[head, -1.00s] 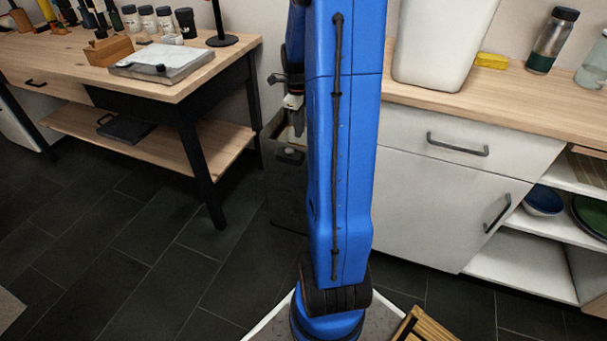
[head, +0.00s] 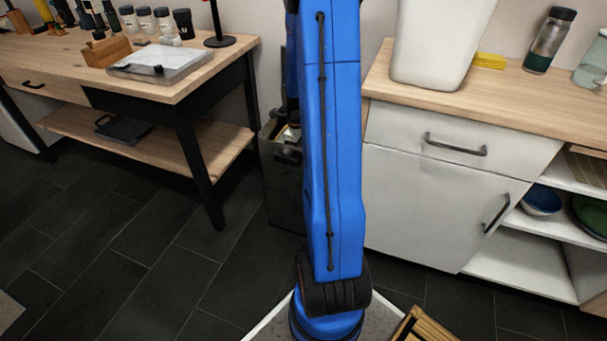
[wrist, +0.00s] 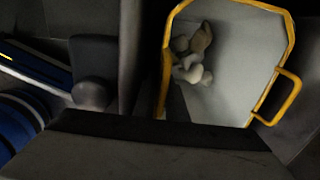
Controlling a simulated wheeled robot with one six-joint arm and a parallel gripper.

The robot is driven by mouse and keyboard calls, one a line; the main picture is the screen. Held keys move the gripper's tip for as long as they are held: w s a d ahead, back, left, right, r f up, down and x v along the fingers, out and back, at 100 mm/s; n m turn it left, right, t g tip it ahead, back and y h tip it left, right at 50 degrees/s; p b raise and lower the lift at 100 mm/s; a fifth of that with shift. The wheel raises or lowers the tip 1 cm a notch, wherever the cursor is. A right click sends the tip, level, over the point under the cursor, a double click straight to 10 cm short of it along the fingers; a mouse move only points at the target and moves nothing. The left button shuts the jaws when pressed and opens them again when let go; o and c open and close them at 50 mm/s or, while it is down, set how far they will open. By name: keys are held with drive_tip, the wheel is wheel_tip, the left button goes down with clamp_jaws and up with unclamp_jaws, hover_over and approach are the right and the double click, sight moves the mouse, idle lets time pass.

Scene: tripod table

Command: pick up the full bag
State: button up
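The bag (wrist: 232,75) shows in the wrist view as a pale grey liner with a yellow rim and a yellow loop handle at its right. Several crumpled pale scraps lie inside it at the upper left. In the head view a dark grey bin (head: 282,185) stands between the table and the cabinet, partly behind my blue arm. The bag cannot be made out there. My gripper is down by the bin's top, mostly hidden by my arm. Dark shapes fill the left and bottom of the wrist view; its fingertips and their spread cannot be made out.
A wooden table (head: 215,75) with black legs stands left of the bin. A white cabinet (head: 430,215) with a wooden top stands close on the right, holding a white container (head: 440,40).

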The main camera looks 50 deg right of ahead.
drive_tip(key=shift+f, duration=0.45)
clamp_jaws()
drive_tip(key=shift+r, duration=0.1)
idle(1.2)
